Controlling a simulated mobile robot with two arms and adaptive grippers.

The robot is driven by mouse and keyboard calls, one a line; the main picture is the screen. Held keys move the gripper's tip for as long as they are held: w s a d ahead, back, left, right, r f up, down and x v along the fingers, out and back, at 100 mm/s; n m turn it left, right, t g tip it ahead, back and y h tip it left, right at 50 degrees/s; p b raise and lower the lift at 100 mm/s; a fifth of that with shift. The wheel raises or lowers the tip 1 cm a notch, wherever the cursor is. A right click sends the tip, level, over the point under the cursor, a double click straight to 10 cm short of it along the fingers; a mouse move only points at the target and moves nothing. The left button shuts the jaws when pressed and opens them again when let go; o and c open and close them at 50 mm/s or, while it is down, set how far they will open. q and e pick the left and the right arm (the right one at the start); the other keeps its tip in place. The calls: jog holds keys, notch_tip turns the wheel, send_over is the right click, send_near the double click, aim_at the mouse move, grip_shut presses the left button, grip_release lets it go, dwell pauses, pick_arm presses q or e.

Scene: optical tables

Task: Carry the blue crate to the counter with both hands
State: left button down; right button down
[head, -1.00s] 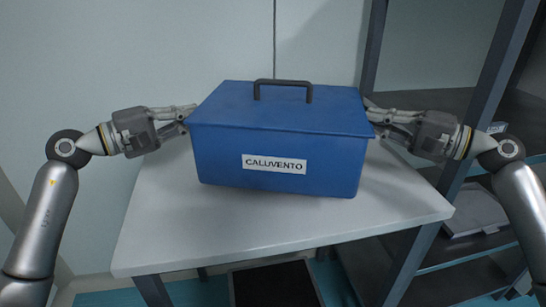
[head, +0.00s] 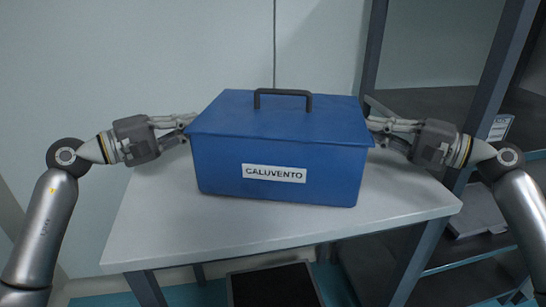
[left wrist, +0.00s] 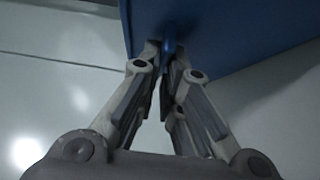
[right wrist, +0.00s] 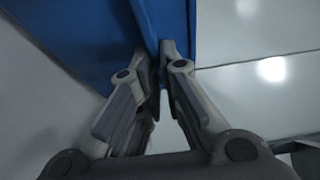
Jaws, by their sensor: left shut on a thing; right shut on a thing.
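The blue crate (head: 278,160) has a lid with a dark handle and a white label reading CALUVENTO. It is upright over the white-topped table (head: 150,225); I cannot tell whether its bottom touches the top. My left gripper (head: 188,122) is at its left side and my right gripper (head: 372,122) at its right side. In the left wrist view my left fingers (left wrist: 165,50) are shut on a blue edge of the crate (left wrist: 220,30). In the right wrist view my right fingers (right wrist: 155,55) are shut on the crate's (right wrist: 100,40) opposite edge.
A dark-framed shelf unit (head: 485,110) stands close on the right, with a grey flat item (head: 475,212) on a lower shelf. A pale wall (head: 160,50) is behind the table. A dark mat or tray (head: 275,287) lies below the table's front edge.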

pick_arm(q)
jog(key=shift+f+b, duration=0.35)
jog(key=shift+f, duration=0.05)
pick_arm(e)
jog(key=shift+f, duration=0.4)
pick_arm(q)
jog(key=c, duration=1.6)
grip_release()
jog(key=shift+s, duration=0.1)
pick_arm(e)
jog(key=c, duration=1.6)
grip_release()
pick_arm(q)
jog(key=v, duration=1.1)
jog(key=shift+s+a, duration=0.1)
jog(key=shift+a, duration=0.1)
jog(key=shift+s+a, duration=0.15)
pick_arm(e)
jog(key=shift+s+d, duration=0.1)
jog(key=v, duration=1.2)
